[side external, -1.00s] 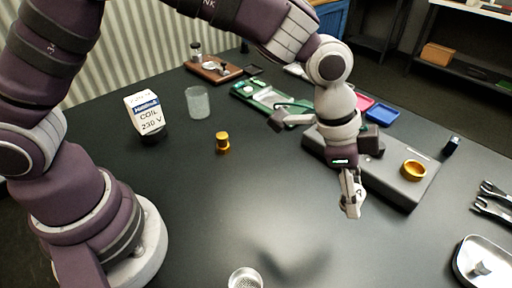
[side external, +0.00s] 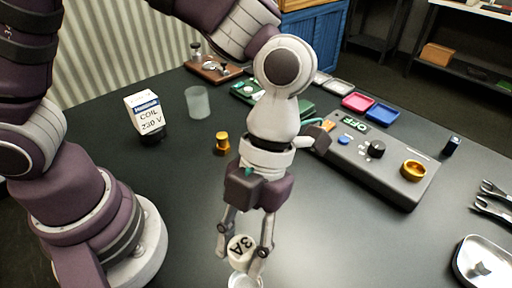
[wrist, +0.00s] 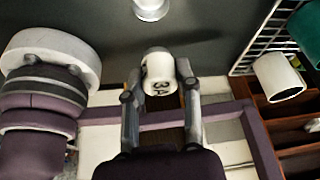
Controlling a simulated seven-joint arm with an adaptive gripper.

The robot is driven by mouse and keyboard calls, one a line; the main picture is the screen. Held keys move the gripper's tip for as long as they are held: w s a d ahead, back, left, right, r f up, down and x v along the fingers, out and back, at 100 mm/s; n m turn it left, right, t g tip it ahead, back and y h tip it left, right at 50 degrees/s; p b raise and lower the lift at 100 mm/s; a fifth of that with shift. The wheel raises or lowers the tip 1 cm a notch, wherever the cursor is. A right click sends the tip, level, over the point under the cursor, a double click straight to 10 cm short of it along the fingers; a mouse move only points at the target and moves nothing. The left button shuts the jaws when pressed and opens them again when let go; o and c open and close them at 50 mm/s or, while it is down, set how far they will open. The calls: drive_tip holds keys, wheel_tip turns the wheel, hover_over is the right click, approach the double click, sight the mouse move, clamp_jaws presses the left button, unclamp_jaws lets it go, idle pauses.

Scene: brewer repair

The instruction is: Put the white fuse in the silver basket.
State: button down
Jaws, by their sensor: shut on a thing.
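The white fuse (side external: 241,247), a short cylinder marked 3A, is held between the fingers of my gripper (side external: 241,256). It also shows in the wrist view (wrist: 159,74), with one finger on each side. The silver basket (side external: 245,282) is at the bottom edge of the side external view, partly cut off. There the fuse appears just above its rim and overlaps it in the picture. In the wrist view the silver basket (wrist: 151,8) is at the top edge, apart from the fuse in the picture. Its inside is hidden.
A grey control panel (side external: 390,180) with a gold ring (side external: 413,170) lies to the right. A metal tray (side external: 470,255) is at the right edge. A coil box (side external: 146,114), a glass cup (side external: 198,102) and a brass part (side external: 222,142) stand farther back. The table between is clear.

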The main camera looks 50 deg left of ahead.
hover_over(245, 275)
drive_tip(key=s+d, duration=0.1)
drive_tip(key=d, duration=0.1)
drive_tip(key=f, duration=0.8)
drive_tip(key=shift+s+a+f, duration=0.1)
drive_tip(key=shift+a, duration=0.1)
drive_tip(key=c, duration=0.7)
unclamp_jaws()
